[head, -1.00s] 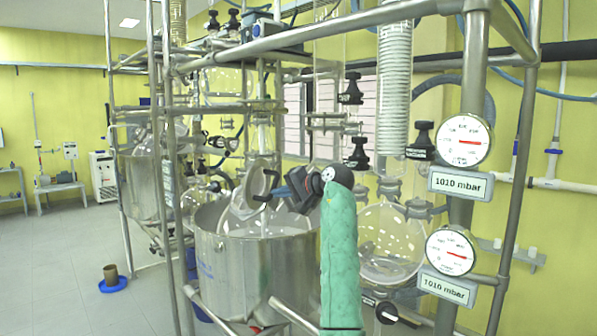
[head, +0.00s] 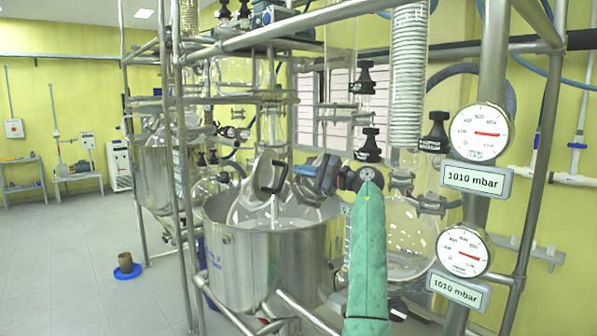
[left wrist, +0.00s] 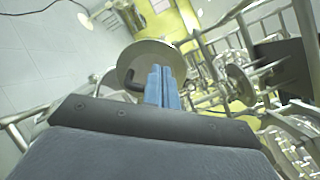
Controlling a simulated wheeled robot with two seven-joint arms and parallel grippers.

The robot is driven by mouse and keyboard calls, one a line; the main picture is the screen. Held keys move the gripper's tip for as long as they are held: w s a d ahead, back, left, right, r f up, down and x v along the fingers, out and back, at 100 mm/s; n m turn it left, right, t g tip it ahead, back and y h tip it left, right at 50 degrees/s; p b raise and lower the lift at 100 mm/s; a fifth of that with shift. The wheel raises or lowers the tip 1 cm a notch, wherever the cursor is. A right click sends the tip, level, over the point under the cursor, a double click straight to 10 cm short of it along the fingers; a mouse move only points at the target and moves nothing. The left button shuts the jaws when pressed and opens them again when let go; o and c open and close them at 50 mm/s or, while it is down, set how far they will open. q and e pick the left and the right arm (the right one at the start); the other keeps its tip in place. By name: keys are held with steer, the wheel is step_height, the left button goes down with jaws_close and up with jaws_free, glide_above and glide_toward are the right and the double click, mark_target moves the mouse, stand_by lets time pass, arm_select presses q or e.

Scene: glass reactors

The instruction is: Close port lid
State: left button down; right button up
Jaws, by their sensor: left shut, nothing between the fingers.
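The port lid (head: 254,177) is a round pale disc with a black handle (head: 279,177), tilted up over the open mouth of the steel reactor vessel (head: 262,262). My left gripper (head: 302,170), on the green-sleeved arm, is just right of the handle, with its blue fingers shut and empty. In the left wrist view the lid (left wrist: 146,55) is beyond the shut fingers (left wrist: 163,88), which overlap its lower part, with the handle (left wrist: 133,84) left of them. I cannot tell whether the fingers touch the lid. My right gripper is not in view.
Steel frame bars (head: 180,200) surround the vessel. A glass flask (head: 408,245) and two pressure gauges (head: 480,133) are at the right. A brown pot on a blue dish (head: 128,272) stands on the floor at the left, where the floor is open.

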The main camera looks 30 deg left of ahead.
arm_select(q)
glide_toward(259, 162)
steer(key=a, duration=0.5)
steer(key=shift+s+a+r+b, duration=0.1)
steer(key=shift+s+b, duration=0.15)
steer(key=shift+b, duration=0.05)
steer(key=shift+a, duration=0.85)
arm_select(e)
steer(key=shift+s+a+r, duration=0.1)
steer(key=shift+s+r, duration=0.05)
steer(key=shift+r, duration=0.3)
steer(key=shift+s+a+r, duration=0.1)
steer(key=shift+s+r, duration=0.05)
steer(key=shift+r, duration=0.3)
arm_select(q)
steer(key=shift+w+a+r, duration=0.1)
